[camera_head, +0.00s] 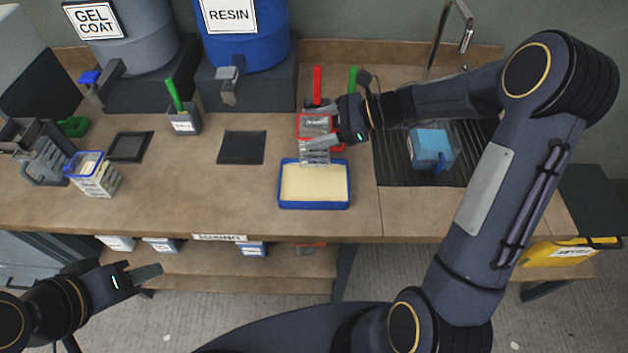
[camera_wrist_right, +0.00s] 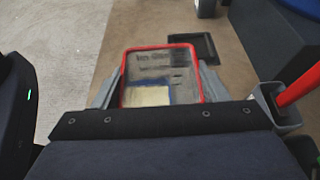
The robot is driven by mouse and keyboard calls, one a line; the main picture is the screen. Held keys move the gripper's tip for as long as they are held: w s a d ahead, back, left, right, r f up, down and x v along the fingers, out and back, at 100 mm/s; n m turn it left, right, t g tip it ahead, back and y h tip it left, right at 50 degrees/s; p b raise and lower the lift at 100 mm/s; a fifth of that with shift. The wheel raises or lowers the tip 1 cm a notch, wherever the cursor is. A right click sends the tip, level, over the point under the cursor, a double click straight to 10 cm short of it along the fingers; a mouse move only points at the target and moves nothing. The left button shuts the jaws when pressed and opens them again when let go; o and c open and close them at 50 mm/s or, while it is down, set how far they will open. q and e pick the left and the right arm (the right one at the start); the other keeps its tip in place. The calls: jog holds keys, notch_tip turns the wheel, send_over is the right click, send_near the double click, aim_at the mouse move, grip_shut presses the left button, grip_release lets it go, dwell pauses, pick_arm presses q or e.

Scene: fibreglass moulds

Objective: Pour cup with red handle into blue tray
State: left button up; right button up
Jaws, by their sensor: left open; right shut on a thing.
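The clear measuring cup with red trim (camera_head: 315,124) is between the fingers of my right gripper (camera_head: 330,138), which is shut on it. Its clear lower part reaches the back edge of the blue tray (camera_head: 283,197); I cannot tell its exact tilt or whether it touches. The tray holds a flat cream-coloured layer. In the right wrist view the cup's red rim (camera_wrist_right: 160,47) frames its clear body between the grey fingers (camera_wrist_right: 158,88), with the blue tray (camera_wrist_right: 150,84) showing through. My left gripper (camera_head: 150,278) is open and empty in front of the bench.
A red-handled tool (camera_head: 317,84) stands behind the cup. A black pad (camera_head: 242,147) lies left of the tray. A blue-rimmed container (camera_head: 95,178) stands at the left, a sink with a blue block (camera_head: 428,148) at the right. Resin (camera_head: 250,40) and gel coat drums (camera_head: 130,45) stand behind.

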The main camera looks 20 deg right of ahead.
dwell(0.3)
notch_tip(320, 180, up, 4)
jog(key=p, duration=0.3)
dwell(0.9)
